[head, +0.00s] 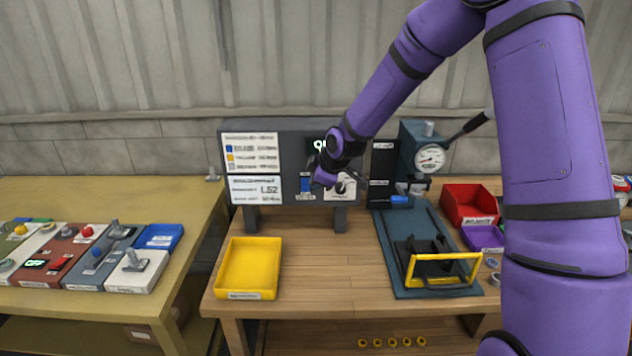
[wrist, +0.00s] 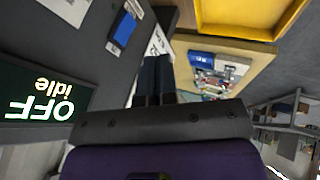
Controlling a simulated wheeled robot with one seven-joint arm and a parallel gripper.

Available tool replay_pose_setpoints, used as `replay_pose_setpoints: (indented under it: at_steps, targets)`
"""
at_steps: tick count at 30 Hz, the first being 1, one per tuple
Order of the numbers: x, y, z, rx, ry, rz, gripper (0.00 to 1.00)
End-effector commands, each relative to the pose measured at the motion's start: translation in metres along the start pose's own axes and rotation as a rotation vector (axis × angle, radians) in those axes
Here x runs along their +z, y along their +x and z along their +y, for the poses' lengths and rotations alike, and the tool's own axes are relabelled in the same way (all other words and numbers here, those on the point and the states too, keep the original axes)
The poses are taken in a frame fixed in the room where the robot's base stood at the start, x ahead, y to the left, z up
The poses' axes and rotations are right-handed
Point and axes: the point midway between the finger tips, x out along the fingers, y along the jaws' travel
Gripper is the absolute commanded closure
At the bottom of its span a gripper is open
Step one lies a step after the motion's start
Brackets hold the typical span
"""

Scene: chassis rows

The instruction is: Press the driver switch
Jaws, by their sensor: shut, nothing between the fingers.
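A dark upright panel (head: 290,128) stands at the back of the wooden bench, behind my gripper (head: 352,177). Its screen reads "OFF idle", upside down in the wrist view (wrist: 40,98). Below the screen are a blue part (head: 307,185) on a pale plate and a white plate (head: 341,190) with a dark knob. The blue part also shows in the wrist view (wrist: 124,29). No readable label tells me which is the driver switch. In the wrist view my gripper (wrist: 157,62) is shut and empty, its fingers partly hiding the white plate. I cannot tell whether it touches the panel.
A yellow tray (head: 232,270) sits at the bench's front left. Right of the panel stand a press with a gauge (head: 430,158), a dark fixture with a yellow handle (head: 443,257) and a red bin (head: 468,205). The left table (head: 60,300) holds several control boxes.

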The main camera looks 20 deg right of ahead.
Motion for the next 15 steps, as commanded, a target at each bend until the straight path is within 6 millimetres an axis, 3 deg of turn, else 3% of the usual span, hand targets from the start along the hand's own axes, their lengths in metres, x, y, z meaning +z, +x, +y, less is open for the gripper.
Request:
replay_pose_setpoints:
  at_steps: [14, 15]
  targets:
    - [-0.001, 0.084, -0.001, -0.002, -0.002, -0.001, 1.0]
    - [0.001, 0.086, 0.008, 0.001, 0.002, 0.0, 1.0]
